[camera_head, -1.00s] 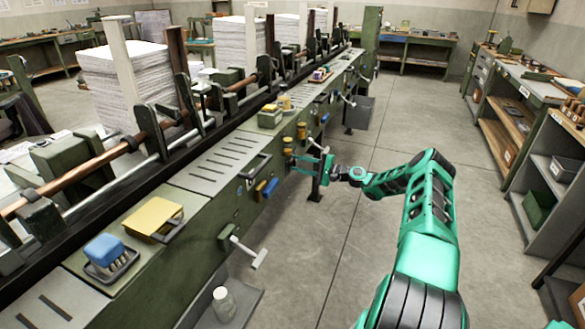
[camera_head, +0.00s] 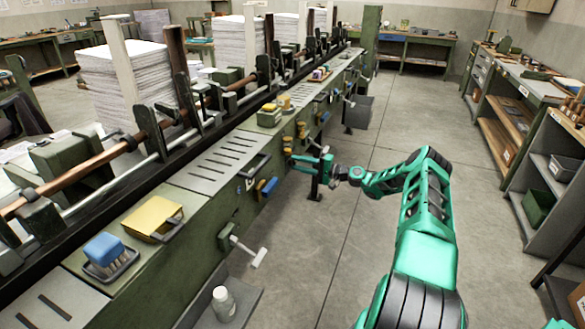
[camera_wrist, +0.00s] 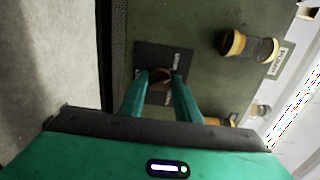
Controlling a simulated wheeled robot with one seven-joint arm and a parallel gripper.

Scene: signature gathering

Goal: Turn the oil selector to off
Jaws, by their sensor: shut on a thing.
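The oil selector is a small brownish knob (camera_wrist: 160,76) on a dark square plate (camera_wrist: 150,55) fixed to the green machine side. White lettering lies around the knob, too small and turned to read surely. My gripper (camera_wrist: 160,82) has its two teal fingers on either side of the knob, shut on it. The fingers hide part of the knob and the lower plate, so I cannot tell its exact setting. In the head view my gripper (camera_head: 297,159) reaches the machine's side from the right, and the selector is too small there to make out.
A yellow-ringed cylinder (camera_wrist: 247,45) with a white label sits to the right of the plate in the wrist view. The long green machine (camera_head: 215,205) carries a blue handle (camera_head: 268,187) and a white-handled crank (camera_head: 248,250) nearer me. The floor (camera_head: 335,230) beside it is clear.

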